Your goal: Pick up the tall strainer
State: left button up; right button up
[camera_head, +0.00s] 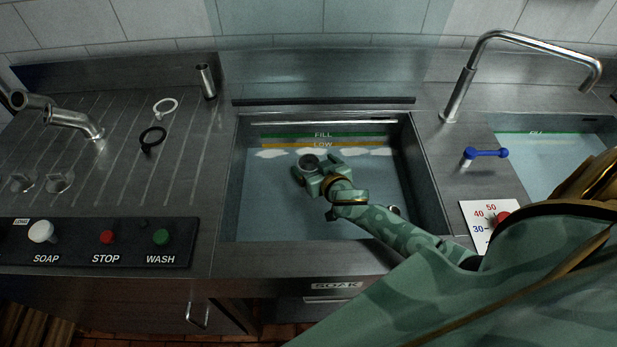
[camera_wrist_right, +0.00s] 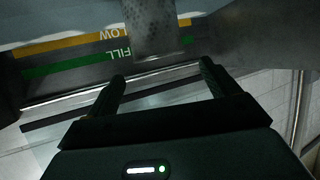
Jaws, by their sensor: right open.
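A grey perforated cylinder, the tall strainer (camera_head: 310,161), shows its round dark top in the head view, inside the middle sink near the water. In the right wrist view the strainer (camera_wrist_right: 153,30) is cut off by the top edge, and its near end lies just beyond the fingertips, between them sideways. My right gripper (camera_head: 317,168) is open at the strainer, with one finger on each side of it. In the right wrist view the gripper (camera_wrist_right: 162,72) has nothing between its fingers; whether they touch the strainer cannot be told. My left gripper is out of view.
The sink's steel rim (camera_head: 228,180) surrounds the gripper, with FILL and LOW bands on its back wall. A metal tube (camera_head: 207,81), white ring (camera_head: 165,100) and black ring (camera_head: 146,148) are on the left drainboard. A tall faucet (camera_head: 462,90) and blue lever (camera_head: 488,153) stand right.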

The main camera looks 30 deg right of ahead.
aim_at(305, 159)
jog(key=w+f, duration=0.1)
jog(key=w+f+b, duration=0.2)
jog(key=w, duration=0.1)
jog(key=shift+d+f, duration=0.1)
jog(key=shift+d, duration=0.2)
jog(key=shift+c, duration=0.4)
jog(key=c, duration=1.4)
